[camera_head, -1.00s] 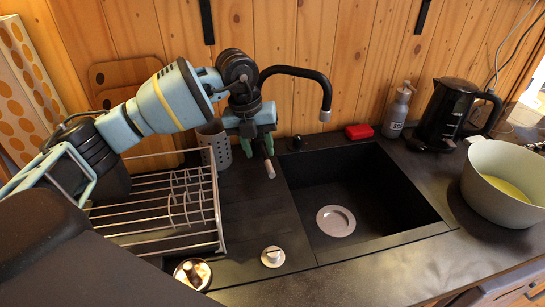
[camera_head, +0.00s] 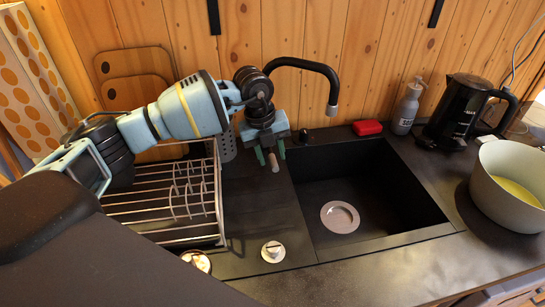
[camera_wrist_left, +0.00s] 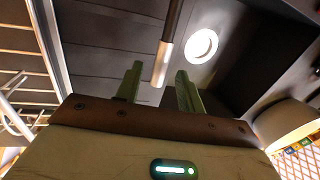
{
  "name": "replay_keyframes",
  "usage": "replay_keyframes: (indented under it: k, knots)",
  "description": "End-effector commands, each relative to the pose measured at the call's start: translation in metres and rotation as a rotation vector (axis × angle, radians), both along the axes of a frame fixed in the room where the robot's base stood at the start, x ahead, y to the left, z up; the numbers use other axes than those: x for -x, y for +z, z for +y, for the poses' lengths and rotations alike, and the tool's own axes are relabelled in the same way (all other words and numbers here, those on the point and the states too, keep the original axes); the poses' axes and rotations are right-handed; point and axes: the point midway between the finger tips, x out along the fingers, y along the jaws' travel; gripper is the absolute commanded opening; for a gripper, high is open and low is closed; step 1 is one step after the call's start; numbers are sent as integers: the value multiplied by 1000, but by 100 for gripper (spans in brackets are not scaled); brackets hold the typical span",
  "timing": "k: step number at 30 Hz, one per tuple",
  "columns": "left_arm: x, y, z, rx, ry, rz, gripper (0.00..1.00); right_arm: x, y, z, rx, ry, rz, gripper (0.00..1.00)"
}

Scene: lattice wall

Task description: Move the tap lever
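The black tap has a curved spout (camera_head: 318,68) that arches over the back of the dark sink (camera_head: 365,190). Its lever has a pale cylindrical tip (camera_head: 274,163), which points down and forward. My left gripper (camera_head: 270,154) is at the tap's base, with its green fingers on either side of the lever. In the left wrist view the fingers (camera_wrist_left: 158,82) are apart. The lever's dark rod and pale tip (camera_wrist_left: 161,64) lie between them, with gaps on both sides. The tap's base is hidden behind my gripper. My right gripper is not in view.
A wire dish rack (camera_head: 170,205) stands left of the sink. A red sponge (camera_head: 367,128), a soap bottle (camera_head: 407,105) and a black kettle (camera_head: 462,110) stand behind and right. A large pot (camera_head: 510,185) is at the right.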

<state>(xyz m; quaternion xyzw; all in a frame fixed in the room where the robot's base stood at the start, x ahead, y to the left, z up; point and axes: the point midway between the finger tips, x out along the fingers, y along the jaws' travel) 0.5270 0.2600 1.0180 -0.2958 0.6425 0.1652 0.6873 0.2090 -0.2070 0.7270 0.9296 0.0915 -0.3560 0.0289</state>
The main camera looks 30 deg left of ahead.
Motion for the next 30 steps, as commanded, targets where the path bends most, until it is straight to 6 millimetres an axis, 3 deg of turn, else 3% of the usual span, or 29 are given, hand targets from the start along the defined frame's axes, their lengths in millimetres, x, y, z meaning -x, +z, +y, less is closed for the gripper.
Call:
replay_keyframes:
  k: [6, 14, 23, 30]
  knots:
    - [-2, -16, -3, 0, -1, 0, 38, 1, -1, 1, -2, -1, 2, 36]
    - [-2, -17, -3, -1, -2, -1, 38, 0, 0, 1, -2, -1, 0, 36]
    - [-2, -16, -3, -1, -2, -1, 2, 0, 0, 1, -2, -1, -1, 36]
    - [-2, -16, -3, -1, -1, -1, 0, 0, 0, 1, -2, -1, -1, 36]
